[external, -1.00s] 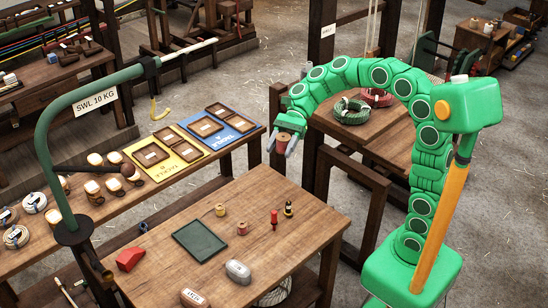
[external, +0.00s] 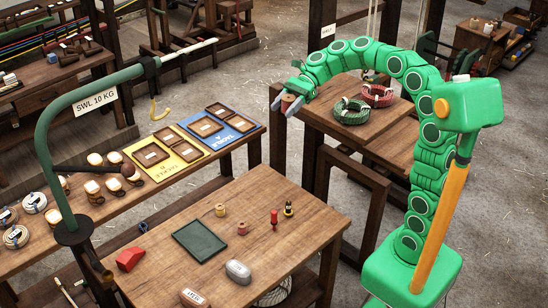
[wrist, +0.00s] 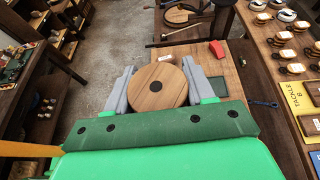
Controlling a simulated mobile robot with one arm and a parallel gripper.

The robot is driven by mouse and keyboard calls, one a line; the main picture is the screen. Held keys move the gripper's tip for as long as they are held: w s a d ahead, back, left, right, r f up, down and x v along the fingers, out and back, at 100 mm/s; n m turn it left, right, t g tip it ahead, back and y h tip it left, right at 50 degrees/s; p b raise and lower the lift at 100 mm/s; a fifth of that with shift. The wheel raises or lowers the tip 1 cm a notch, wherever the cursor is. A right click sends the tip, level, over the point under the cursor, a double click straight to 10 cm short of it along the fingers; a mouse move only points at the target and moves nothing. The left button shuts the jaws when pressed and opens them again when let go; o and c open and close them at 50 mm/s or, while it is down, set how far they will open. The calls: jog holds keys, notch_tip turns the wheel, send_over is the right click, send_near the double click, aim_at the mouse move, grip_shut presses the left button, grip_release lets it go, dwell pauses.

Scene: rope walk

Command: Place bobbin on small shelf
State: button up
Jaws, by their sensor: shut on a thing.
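My gripper (external: 289,103) is shut on the bobbin (wrist: 157,87). In the wrist view the bobbin shows a round pale wooden end with a dark centre hole, between two grey fingers. In the external view the bobbin is small and partly covered by the fingers. My gripper holds it in the air near the left end of a wooden stand with rope coils.
A green rope coil (external: 351,111) and a red rope coil (external: 377,95) lie on the wooden stand. The front table (external: 275,250) holds a green mat (external: 200,240), small spools and a red block (external: 130,258). A green crane arm (external: 45,150) stands at left.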

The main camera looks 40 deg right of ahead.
jog(key=w+d+m+t+h, duration=0.1)
jog(key=w+d+m+t, duration=0.3)
jog(key=d, duration=0.8)
jog(key=w+d+m+t+h, duration=0.1)
jog(key=w+d+m+t, duration=0.25)
jog(key=d, duration=0.95)
jog(key=s+d+m+t+h, duration=0.1)
jog(key=d+m+t+h, duration=0.35)
jog(key=d, duration=1.45)
send_over(331, 89)
jog(key=s, duration=0.2)
jog(key=f, duration=1.3)
jog(key=shift+w+a, duration=0.15)
jog(key=shift+a, duration=0.25)
jog(key=shift+w+d+f+y, duration=0.15)
jog(key=shift+w+f+y, duration=0.1)
jog(key=shift+w+f, duration=0.3)
jog(key=shift+w+d+f, duration=0.1)
jog(key=shift+w+f, duration=0.1)
jog(key=shift+f, duration=1.75)
